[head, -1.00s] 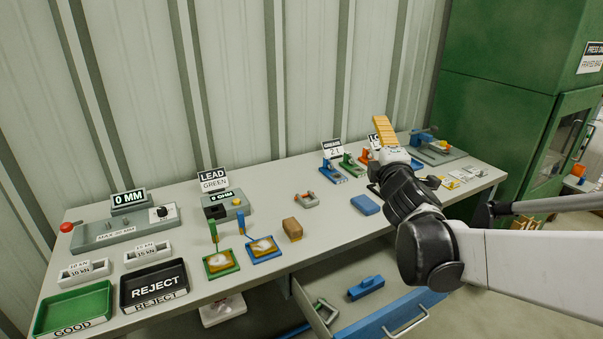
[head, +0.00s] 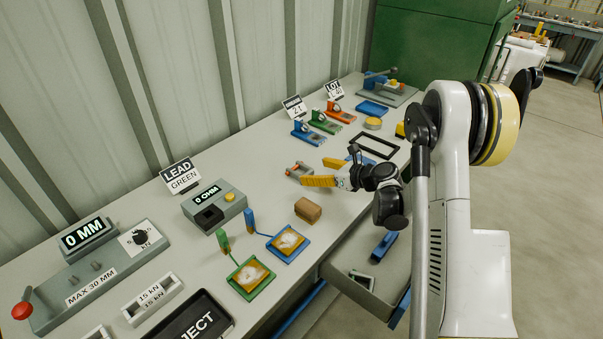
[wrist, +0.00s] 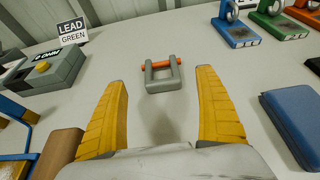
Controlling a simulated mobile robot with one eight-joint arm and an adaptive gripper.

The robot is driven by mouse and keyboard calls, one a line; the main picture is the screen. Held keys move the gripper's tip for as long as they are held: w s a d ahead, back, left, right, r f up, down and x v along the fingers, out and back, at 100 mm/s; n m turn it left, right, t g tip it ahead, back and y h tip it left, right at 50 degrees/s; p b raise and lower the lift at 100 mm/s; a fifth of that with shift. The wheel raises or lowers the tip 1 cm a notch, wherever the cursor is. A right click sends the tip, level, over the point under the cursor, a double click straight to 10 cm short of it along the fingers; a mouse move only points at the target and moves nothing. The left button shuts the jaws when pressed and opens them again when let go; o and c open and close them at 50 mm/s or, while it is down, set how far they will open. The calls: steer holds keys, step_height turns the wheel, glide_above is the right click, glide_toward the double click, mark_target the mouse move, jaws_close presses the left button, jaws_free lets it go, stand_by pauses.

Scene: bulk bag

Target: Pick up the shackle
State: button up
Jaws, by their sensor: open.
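The shackle (head: 299,170) is a small grey U-shaped piece with an orange pin, lying on the grey bench between the LEAD tester and the row of coloured clamps. In the wrist view the shackle (wrist: 161,76) lies ahead of my fingers, roughly centred between them, with its orange pin on the far side. My gripper (head: 313,171) is open, with its yellow fingers pointing left along the bench toward the shackle. In the wrist view my gripper (wrist: 159,82) holds nothing, and bare bench shows between the fingers.
A brown block (head: 308,210) sits nearer the front edge. A blue pad (wrist: 294,124) lies right of my fingers. Blue, green and orange clamps (head: 318,122) stand behind. The LEAD tester (head: 214,206) is to the left. An open drawer (head: 340,272) sticks out below the bench.

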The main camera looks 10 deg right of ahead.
mark_target(300, 170)
steer(key=b+x, duration=0.2)
steer(key=x, duration=0.5)
steer(key=shift+w+f+b, duration=0.2)
steer(key=shift+b, duration=0.1)
steer(key=shift+r, duration=0.15)
steer(key=c, duration=1.5)
